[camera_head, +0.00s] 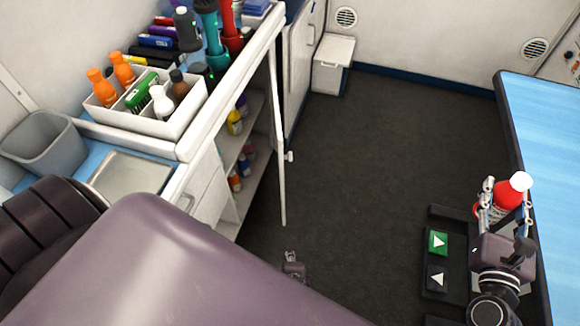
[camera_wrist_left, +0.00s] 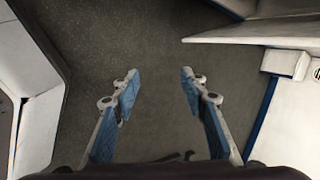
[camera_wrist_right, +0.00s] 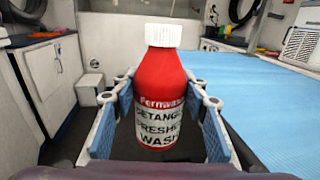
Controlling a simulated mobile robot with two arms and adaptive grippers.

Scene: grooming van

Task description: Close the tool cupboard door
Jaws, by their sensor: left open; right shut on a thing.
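The tool cupboard door (camera_head: 276,135) stands open, seen nearly edge-on in the head view, with a small handle on its right side. Behind it the open cupboard shows shelves (camera_head: 228,165) with several bottles. My left gripper (camera_head: 292,258) shows only in part, low in front of the door and apart from it. In the left wrist view my left gripper (camera_wrist_left: 158,75) is open and empty over the dark floor; a white panel, probably the door (camera_wrist_left: 255,34), lies ahead to the right. My right gripper (camera_wrist_right: 162,90) is shut on a red bottle (camera_wrist_right: 165,85) with a white cap, held upright.
The counter carries a white caddy (camera_head: 180,132) of bottles, a grey bin (camera_head: 45,140) and a metal tray (camera_head: 130,176). A blue-topped table (camera_head: 548,130) stands right, near black steps with arrow buttons (camera_head: 438,242). A white box (camera_head: 333,65) stands behind. The middle floor is clear.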

